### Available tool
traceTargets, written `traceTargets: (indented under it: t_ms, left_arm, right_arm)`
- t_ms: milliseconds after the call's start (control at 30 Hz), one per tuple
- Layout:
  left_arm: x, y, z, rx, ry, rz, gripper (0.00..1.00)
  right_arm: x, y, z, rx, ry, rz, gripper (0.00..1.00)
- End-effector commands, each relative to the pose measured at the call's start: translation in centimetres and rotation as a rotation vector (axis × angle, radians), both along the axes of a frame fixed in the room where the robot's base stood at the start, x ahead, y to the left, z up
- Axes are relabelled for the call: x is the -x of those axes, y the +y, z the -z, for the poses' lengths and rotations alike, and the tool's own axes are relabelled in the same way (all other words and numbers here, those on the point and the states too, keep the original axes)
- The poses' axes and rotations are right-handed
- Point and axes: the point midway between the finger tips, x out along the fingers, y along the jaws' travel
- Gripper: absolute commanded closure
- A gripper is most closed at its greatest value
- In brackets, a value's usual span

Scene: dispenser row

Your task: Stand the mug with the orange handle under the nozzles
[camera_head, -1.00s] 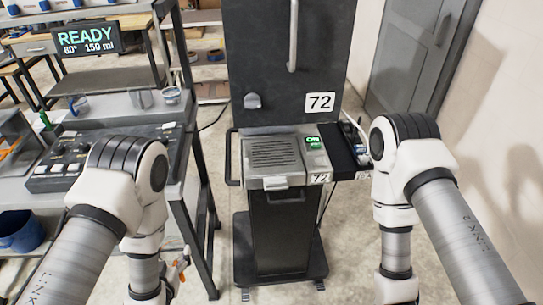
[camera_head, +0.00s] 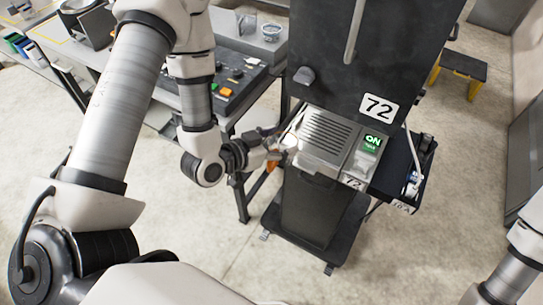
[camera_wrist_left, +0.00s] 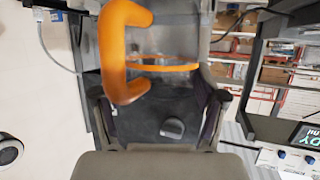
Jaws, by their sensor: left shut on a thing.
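The mug is clear, with an orange handle (camera_wrist_left: 118,50) and an orange band; its body (camera_wrist_left: 170,45) shows between my fingers in the left wrist view. My left gripper (camera_wrist_left: 157,95) is shut on it. In the head view the left gripper (camera_head: 270,150) is at the left edge of the dispenser's grated tray (camera_head: 325,135), and a small orange part of the handle (camera_head: 271,166) shows below the fingers. The rest of the mug is hard to make out there. The nozzles cannot be made out. My right gripper is out of view.
A bench with a button panel (camera_head: 225,85) stands to the left. Floor in front is clear.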

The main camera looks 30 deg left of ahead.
Motion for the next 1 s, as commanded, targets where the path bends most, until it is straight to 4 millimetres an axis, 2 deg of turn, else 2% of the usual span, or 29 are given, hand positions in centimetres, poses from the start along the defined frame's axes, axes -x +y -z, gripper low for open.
traceTargets:
  t_ms: [33,133,200,300,1000]
  left_arm:
    - [-0.5,-0.1,0.7,-0.001,-0.006,0.0,0.63]
    - [-1.3,-0.3,0.7,-0.002,-0.005,-0.001,0.63]
    - [-2.3,-0.6,-0.1,-0.004,-0.003,0.001,0.63]
    - [-3.7,-0.9,-0.1,-0.004,-0.004,0.001,0.63]
    - [-13.4,-3.2,0.6,-0.001,-0.002,-0.001,0.63]
  right_arm:
    - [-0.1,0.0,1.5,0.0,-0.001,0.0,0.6]
    - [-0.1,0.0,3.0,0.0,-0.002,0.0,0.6]
    - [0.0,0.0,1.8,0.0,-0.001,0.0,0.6]
    - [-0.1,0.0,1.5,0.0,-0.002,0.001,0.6]
    - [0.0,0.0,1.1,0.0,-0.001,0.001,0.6]
